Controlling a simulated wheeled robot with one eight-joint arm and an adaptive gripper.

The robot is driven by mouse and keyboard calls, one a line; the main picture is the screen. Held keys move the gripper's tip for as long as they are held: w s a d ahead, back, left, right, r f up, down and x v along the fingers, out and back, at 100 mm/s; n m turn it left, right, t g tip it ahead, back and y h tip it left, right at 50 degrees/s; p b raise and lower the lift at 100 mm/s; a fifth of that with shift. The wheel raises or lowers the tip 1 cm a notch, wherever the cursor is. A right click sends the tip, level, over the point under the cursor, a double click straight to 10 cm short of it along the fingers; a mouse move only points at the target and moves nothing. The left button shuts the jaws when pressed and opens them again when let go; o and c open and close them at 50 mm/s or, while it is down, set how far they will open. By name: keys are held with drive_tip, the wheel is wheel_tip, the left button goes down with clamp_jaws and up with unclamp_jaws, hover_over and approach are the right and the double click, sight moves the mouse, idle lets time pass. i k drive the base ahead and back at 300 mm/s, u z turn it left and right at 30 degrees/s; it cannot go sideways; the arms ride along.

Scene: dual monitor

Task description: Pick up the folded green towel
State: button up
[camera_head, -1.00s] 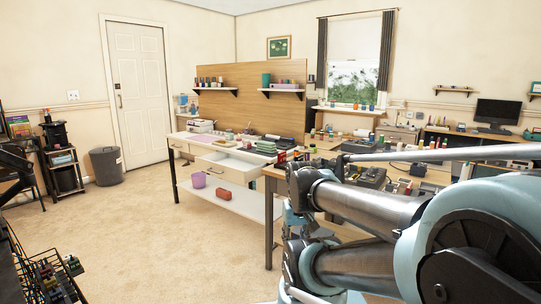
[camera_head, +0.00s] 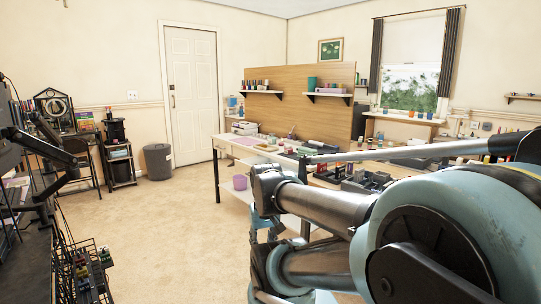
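A small green shape (camera_head: 308,151) lies on the white-topped workbench (camera_head: 233,148), just above my arm's elbow in the picture. It may be the folded green towel, but it is too small and too partly hidden to be sure. My arm fills the lower right and covers much of the bench's right part. My gripper is not in view, so whether it holds anything does not show.
A purple bucket (camera_head: 240,182) sits on the bench's lower shelf. A grey trash can (camera_head: 158,161) stands by the white door (camera_head: 191,95). A wire basket rack (camera_head: 84,272) is close at lower left. The beige carpet (camera_head: 150,225) between is open.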

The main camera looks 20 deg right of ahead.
sight(302, 151)
drive_tip(key=u, duration=0.05)
drive_tip(key=i, duration=0.85)
drive_tip(key=z, duration=0.6)
drive_tip(key=i, duration=0.45)
drive_tip(key=z, duration=0.4)
